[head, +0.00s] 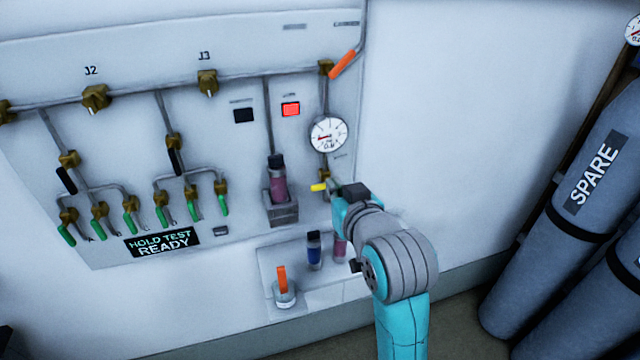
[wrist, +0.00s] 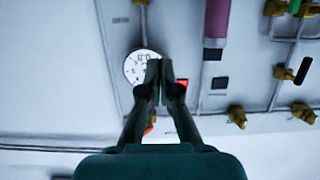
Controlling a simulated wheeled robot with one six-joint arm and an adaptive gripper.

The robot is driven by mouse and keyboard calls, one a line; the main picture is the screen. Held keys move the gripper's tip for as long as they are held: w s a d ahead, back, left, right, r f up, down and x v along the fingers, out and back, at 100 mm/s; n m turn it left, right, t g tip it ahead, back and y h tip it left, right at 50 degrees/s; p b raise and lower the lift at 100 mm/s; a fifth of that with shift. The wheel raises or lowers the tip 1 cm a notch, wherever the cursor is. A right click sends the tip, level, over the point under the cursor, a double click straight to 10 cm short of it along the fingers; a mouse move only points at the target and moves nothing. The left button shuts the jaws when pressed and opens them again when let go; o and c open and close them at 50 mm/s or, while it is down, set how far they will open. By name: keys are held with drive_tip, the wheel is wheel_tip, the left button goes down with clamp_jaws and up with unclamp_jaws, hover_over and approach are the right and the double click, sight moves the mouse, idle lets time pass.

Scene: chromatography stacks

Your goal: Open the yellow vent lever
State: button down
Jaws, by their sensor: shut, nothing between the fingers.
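The yellow vent lever (head: 319,187) shows in the head view as a short bar pointing left, low on the pipe under the round gauge (head: 328,134). My wrist sits just right of it, and my fingers are mostly hidden there, so I cannot tell whether they touch it. In the wrist view, my gripper (wrist: 160,66) is shut and empty, its tips in front of the gauge's edge (wrist: 135,68). The lever is not clearly visible in that view.
An orange handle (head: 342,64) is above the gauge. A red lit square (head: 291,109) and a holder with a purple column (head: 279,187) are to the left. A shelf below carries a blue-filled vial (head: 314,252) and an orange-topped item (head: 282,279). Grey cylinders (head: 570,210) stand right.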

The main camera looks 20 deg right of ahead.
drive_tip(key=shift+w, duration=0.15)
hover_over(320, 184)
drive_tip(key=f+v, duration=0.1)
drive_tip(key=v, duration=0.2)
drive_tip(key=f, duration=0.2)
drive_tip(key=shift+w+a+f, duration=0.15)
drive_tip(key=shift+a+f, duration=0.05)
drive_tip(key=shift+f, duration=0.85)
drive_tip(key=shift+w+a+f, duration=0.1)
drive_tip(key=shift+a+f, duration=0.1)
drive_tip(key=shift+f, duration=0.8)
